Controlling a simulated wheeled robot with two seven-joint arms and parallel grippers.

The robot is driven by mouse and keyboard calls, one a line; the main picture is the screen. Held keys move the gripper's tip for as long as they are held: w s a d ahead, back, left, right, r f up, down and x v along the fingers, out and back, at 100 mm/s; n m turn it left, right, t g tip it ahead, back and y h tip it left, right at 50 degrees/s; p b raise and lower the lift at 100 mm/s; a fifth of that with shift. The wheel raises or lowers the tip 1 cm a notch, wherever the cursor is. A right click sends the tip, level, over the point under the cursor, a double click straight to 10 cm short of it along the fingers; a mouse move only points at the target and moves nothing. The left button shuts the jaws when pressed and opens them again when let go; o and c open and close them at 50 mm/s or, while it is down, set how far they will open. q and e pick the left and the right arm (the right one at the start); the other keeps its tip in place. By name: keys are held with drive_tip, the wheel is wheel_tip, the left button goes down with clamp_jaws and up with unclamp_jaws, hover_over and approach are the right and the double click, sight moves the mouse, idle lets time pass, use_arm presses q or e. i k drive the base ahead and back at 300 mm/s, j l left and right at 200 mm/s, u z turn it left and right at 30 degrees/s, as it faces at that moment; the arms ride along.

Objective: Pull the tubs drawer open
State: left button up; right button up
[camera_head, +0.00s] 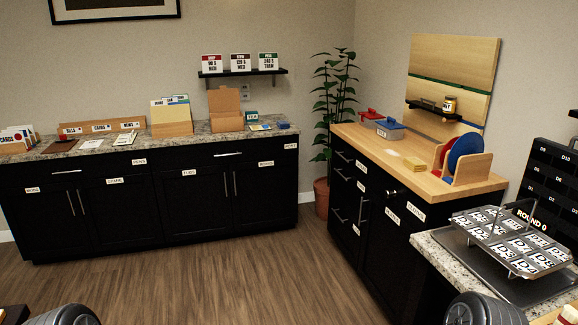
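No drawer in view stands open. The long black cabinet at the back left has a drawer with a bar handle (228,155) and another drawer handle (67,172) further left, both flush with the front. A white label (189,172) sits below the drawer line; its small print may read TUBS, but I cannot be sure. The right black cabinet has a stack of drawers with bar handles (339,174), also shut, with small labels (361,186) that I cannot read for certain. Neither of my grippers is in view; only rounded dark parts of my arms show at the bottom edge.
Open wooden floor (220,285) lies before both cabinets. A potted plant (335,105) stands in the corner between them. A metal rack of lettered tiles (510,240) stands on the near right counter. The wooden worktop (425,150) bears red and blue items.

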sight(348, 190)
drive_tip(key=i, duration=1.15)
drive_tip(key=i+z, duration=0.1)
drive_tip(key=i, duration=1.1)
drive_tip(key=i+j+z, duration=0.15)
drive_tip(key=i+z, duration=0.3)
drive_tip(key=i+j+z, duration=1.3)
drive_tip(key=j, duration=0.2)
